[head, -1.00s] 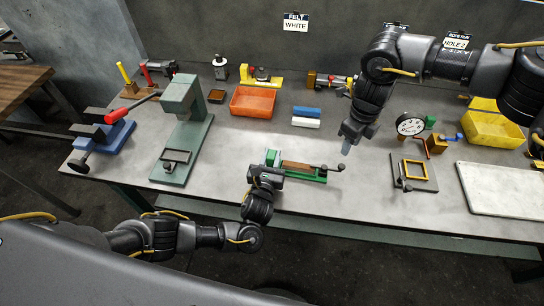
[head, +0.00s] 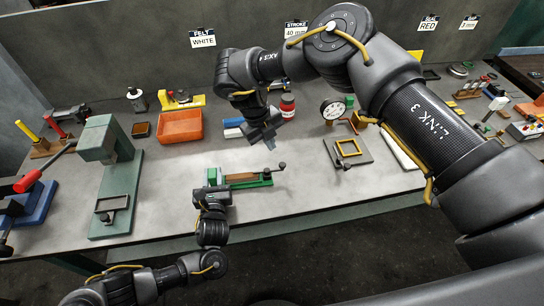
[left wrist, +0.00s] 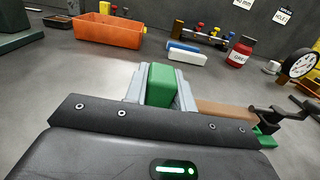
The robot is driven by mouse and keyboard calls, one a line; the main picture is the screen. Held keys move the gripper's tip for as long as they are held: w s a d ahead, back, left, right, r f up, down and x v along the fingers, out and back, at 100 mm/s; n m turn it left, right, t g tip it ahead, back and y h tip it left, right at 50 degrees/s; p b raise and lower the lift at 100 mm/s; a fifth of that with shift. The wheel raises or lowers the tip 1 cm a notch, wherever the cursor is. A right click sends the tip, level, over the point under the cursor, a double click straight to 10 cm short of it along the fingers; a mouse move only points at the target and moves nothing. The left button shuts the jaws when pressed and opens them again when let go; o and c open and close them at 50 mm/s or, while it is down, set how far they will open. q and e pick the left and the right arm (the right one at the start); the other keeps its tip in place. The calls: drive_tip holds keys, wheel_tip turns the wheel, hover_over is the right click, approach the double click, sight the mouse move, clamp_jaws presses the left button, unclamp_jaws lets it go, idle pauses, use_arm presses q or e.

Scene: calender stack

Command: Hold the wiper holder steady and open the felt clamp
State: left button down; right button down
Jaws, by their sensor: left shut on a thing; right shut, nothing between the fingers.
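The wiper holder (head: 236,184) is a long, low green piece on the bench, with a brown strip (head: 242,177) along it. It also shows in the left wrist view, where the strip (left wrist: 226,109) runs to the right. The felt clamp (head: 270,172) appears to be the dark lever with a round knob at the right end; it also shows in the left wrist view (left wrist: 274,112). My left gripper (left wrist: 160,88) is shut on the green block at the holder's left end. My right gripper (head: 270,141) is shut and empty, above and behind the lever end, apart from it.
Blue and white bars (left wrist: 183,53), an orange bin (head: 181,127) and a red jar (head: 288,106) stand behind the holder. A dial gauge (head: 334,109) and a plate with a yellow frame (head: 348,148) are to the right. A green press (head: 107,140) stands left. The bench between is clear.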

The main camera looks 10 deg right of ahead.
drive_tip(key=w+a+r+m, duration=0.1)
drive_tip(key=a+r+m, duration=0.1)
drive_tip(key=m, duration=1.2)
drive_tip(key=w+a+r+m+g, duration=0.1)
drive_tip(key=a+r+m, duration=0.1)
drive_tip(key=m, duration=1.2)
drive_tip(key=shift+a+y, duration=0.15)
drive_tip(key=shift+y, duration=0.15)
drive_tip(key=shift+w, duration=0.1)
drive_tip(key=x, duration=1)
drive_tip(key=shift+s+f, duration=0.1)
drive_tip(key=shift+s, duration=0.15)
drive_tip(key=shift+s+d+f, duration=0.2)
drive_tip(key=shift+s+d, duration=0.05)
drive_tip(key=shift+d, duration=0.3)
drive_tip(key=shift+s+d+r, duration=0.1)
drive_tip(key=shift+d, duration=0.2)
drive_tip(key=shift+s+d, duration=0.45)
drive_tip(key=shift+d, duration=0.4)
